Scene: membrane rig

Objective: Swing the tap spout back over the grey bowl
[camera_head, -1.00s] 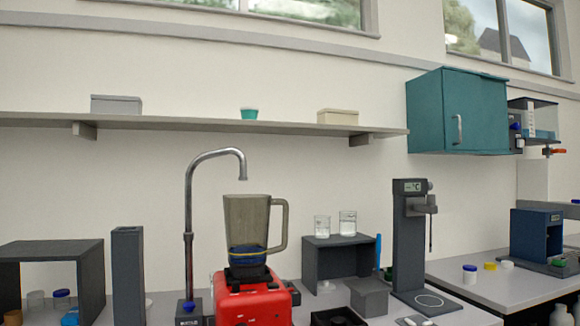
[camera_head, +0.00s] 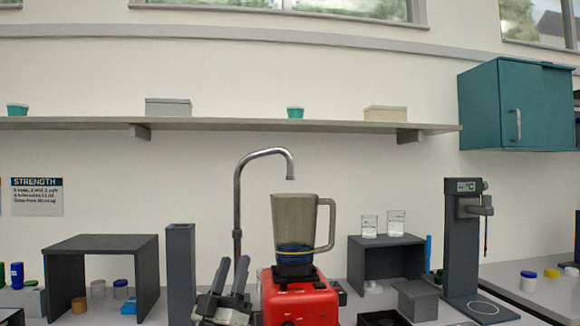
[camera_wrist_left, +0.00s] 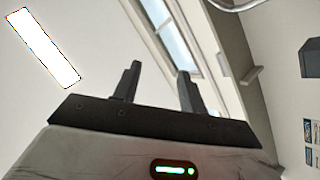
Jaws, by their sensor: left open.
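The tap (camera_head: 237,205) is a tall grey metal gooseneck behind the red blender. Its spout (camera_head: 275,152) arches to the right, and its open end hangs above the blender jug, a little higher than its rim. I see no grey bowl in either view; the counter below the tap is largely hidden. My left gripper (camera_head: 232,264) is upright and open at the bottom of the head view, in front of the lower tap pipe, with nothing between its fingers. Its fingers (camera_wrist_left: 159,74) also show empty in the left wrist view, with a curved metal pipe (camera_wrist_left: 238,4) at the top edge. My right gripper is not in view.
The red blender (camera_head: 298,300) with its jug (camera_head: 293,222) stands just right of my left gripper. A tall dark box (camera_head: 181,270) stands close on its left. A grey stand with beakers (camera_head: 385,262) is further right. A shelf (camera_head: 230,123) runs above.

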